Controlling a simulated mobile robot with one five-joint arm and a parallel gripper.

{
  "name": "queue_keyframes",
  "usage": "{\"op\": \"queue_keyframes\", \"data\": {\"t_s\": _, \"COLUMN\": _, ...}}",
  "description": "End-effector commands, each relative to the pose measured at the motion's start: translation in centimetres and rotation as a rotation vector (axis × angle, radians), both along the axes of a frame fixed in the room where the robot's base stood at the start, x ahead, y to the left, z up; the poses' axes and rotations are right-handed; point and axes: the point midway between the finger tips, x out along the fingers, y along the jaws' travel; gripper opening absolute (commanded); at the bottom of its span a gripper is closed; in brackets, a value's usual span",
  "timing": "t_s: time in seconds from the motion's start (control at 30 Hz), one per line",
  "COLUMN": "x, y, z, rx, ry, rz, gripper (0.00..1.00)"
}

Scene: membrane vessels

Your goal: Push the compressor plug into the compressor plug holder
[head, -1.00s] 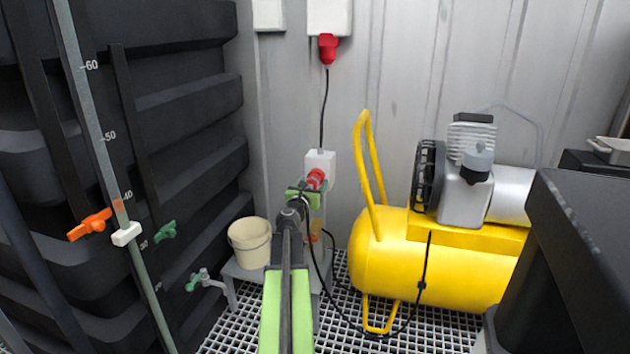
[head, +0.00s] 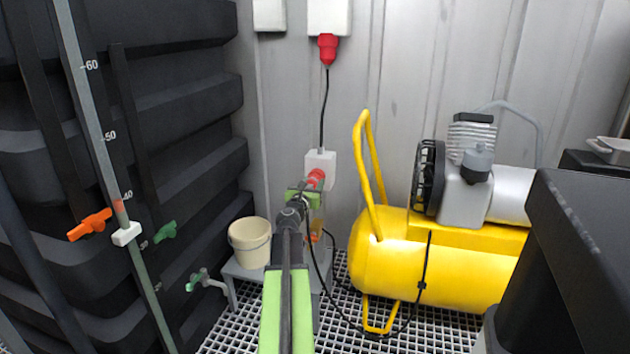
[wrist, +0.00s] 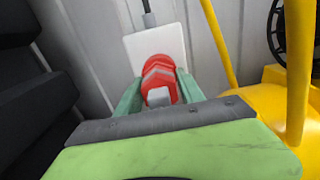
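The red compressor plug (head: 316,179) is at the front of the white box on the wall, which looks like the compressor plug holder (head: 321,160). In the wrist view the plug (wrist: 160,80) sits between the two green fingers of my gripper (wrist: 159,91), which appears shut on it. The white holder (wrist: 152,48) is right behind the plug there. The plug's far end is hidden, so I cannot tell how deep it sits. A black cable hangs from near my gripper towards the compressor.
The yellow compressor (head: 430,260) stands close on the right, its handle (head: 367,165) near my gripper. A black ribbed tank (head: 190,130) fills the left. A cream bucket (head: 250,243) stands on a grey ledge.

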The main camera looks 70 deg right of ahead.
Motion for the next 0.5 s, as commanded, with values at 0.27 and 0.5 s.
{"op": "queue_keyframes", "data": {"t_s": 0.27, "x": -0.02, "y": 0.00, "z": 0.00, "rx": 0.000, "ry": 0.000, "rz": 0.000, "gripper": 0.00}}
{"op": "queue_keyframes", "data": {"t_s": 0.5, "x": -0.02, "y": 0.08, "z": 0.00, "rx": 0.000, "ry": 0.000, "rz": 0.000, "gripper": 0.00}}
